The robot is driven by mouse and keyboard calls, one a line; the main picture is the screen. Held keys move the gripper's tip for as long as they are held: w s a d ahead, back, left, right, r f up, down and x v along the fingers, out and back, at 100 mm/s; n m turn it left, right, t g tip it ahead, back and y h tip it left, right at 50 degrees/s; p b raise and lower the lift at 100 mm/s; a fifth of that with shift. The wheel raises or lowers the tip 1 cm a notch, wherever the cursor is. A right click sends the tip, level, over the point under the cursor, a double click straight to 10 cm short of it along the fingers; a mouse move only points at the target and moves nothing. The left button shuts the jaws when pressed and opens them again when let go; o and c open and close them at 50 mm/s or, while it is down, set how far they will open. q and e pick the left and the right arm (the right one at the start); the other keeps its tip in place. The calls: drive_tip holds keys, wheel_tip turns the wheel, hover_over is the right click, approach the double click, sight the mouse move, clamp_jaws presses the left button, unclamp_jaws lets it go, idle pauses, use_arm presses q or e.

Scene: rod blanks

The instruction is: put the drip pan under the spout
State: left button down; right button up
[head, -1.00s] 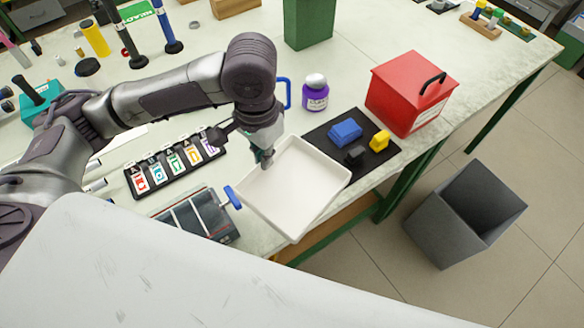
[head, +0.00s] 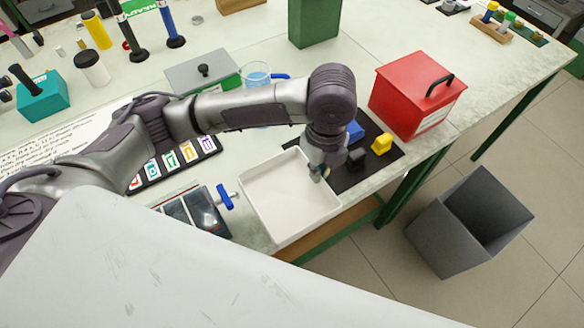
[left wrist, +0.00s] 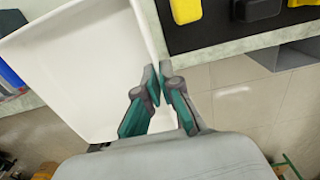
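The drip pan (head: 285,205) is a shallow white square tray near the bench's front edge. It also fills the left of the left wrist view (left wrist: 80,70). My left gripper (head: 318,174) is at the pan's back right wall. Its fingertips (left wrist: 158,78) are close together on the rim in the left wrist view. A blue tap-like handle (head: 226,197) stands just beside the pan's left corner. I cannot make out a spout opening clearly. My right gripper is not in view.
A black mat (head: 352,178) with blue, black and yellow blocks lies right of the pan. A red box (head: 410,95) stands behind it. A grey bin (head: 440,235) is on the floor. A label strip (head: 165,168) lies to the left.

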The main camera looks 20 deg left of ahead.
sight(300, 156)
use_arm(q)
drive_tip(key=w+a+f, duration=0.4)
drive_tip(key=w+a, duration=0.1)
drive_tip(key=shift+a+f, duration=0.15)
drive_tip(key=shift+a, duration=0.15)
drive_tip(key=shift+f+p, duration=0.5)
drive_tip(key=shift+f, duration=1.6)
drive_tip(key=c, duration=1.8)
unclamp_jaws()
drive_tip(key=shift+f, duration=0.1)
drive_tip(key=shift+o, duration=1)
wheel_tip(300, 156, up, 12)
drive_tip(key=shift+b, duration=0.45)
